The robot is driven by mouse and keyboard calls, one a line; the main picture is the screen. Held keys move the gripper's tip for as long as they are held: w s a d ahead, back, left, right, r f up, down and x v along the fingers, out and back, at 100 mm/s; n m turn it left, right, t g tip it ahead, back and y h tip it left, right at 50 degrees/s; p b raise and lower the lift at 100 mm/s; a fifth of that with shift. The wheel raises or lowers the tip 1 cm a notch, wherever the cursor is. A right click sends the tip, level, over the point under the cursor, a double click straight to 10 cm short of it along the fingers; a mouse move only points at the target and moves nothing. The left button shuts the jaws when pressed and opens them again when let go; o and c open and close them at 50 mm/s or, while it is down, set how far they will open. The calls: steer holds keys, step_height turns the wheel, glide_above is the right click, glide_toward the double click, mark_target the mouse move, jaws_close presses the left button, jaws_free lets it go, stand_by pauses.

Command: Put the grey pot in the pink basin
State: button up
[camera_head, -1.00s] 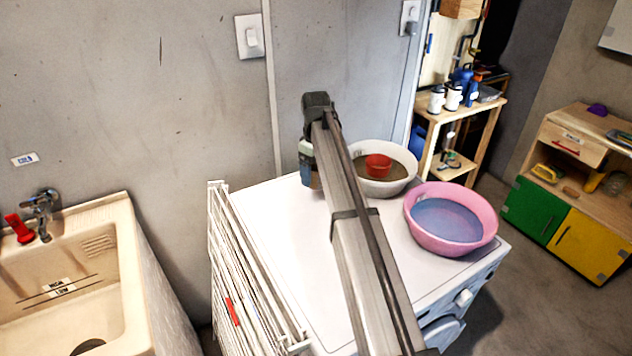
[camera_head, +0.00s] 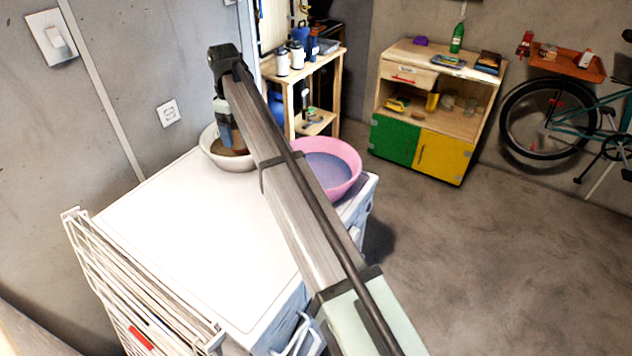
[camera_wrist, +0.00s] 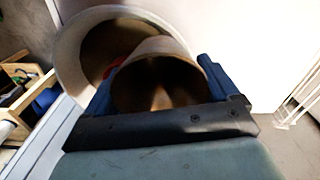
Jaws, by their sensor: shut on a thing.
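The pink basin (camera_head: 335,167) stands on the white machine top in the head view, partly covered by my arm. It has a bluish inside. My gripper (camera_wrist: 156,80) is shut on the grey pot (camera_wrist: 152,46) in the wrist view. The pot's round, open mouth and brown inside show between the blue fingers. In the head view my gripper (camera_head: 224,125) is in front of the white basin (camera_head: 212,152), left of the pink basin, and the pot is hidden there.
The white basin (camera_wrist: 68,42) holds a red thing (camera_wrist: 113,67) and lies behind the pot in the wrist view. The machine top (camera_head: 190,235) is clear in front. A drying rack (camera_head: 130,295) stands at its left side. A wooden shelf (camera_head: 325,60) stands beyond the basins.

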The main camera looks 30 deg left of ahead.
steer(key=w+d+m, duration=0.2)
steer(key=w+d, duration=0.8)
steer(key=d, duration=0.4)
glide_above(317, 172)
steer(key=s, duration=0.1)
steer(key=shift+s+d+f+n, duration=0.1)
steer(key=shift+s+d+n, duration=0.55)
steer(key=shift+n, duration=0.4)
steer(key=shift+s+d+f+n, duration=0.1)
steer(key=shift+s+d+n, duration=0.5)
steer(key=shift+n, duration=0.45)
steer(key=shift+a+f, duration=0.1)
steer(key=shift+f, duration=4.75)
steer(key=shift+f, duration=0.1)
steer(key=o, duration=0.8)
